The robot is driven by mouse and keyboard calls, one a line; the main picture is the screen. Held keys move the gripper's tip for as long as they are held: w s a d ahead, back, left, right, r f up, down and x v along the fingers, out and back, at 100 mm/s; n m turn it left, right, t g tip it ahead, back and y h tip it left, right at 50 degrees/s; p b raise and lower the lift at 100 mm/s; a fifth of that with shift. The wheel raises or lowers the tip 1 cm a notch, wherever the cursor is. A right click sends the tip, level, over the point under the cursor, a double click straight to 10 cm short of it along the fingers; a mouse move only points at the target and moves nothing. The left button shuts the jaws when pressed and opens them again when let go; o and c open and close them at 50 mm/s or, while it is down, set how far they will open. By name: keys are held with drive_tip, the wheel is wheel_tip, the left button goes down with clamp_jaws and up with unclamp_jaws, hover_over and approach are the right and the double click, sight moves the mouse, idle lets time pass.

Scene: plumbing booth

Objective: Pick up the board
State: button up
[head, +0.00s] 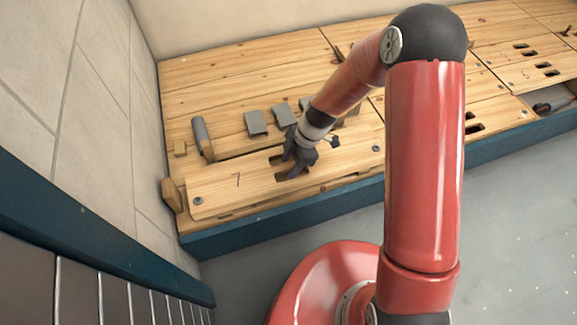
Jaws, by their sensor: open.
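The board (222,190) is a flat light-wood panel marked 7, with a round screw-like fixing near each end. It lies at the near left edge of the wooden bench. Two dark slots (278,160) show near its middle. My gripper (292,172) is open and points down over these slots. Its fingers hide part of the slots. I cannot tell whether the fingertips touch the board or enter a slot.
Several grey plates (256,122) and a grey cylindrical piece (203,138) lie behind the board. More slotted panels (528,68) lie to the right, beside an open compartment (552,97). A tiled wall (110,90) closes the left side.

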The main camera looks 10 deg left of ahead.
drive_tip(key=shift+c, duration=0.3)
clamp_jaws()
drive_tip(key=shift+r, duration=0.2)
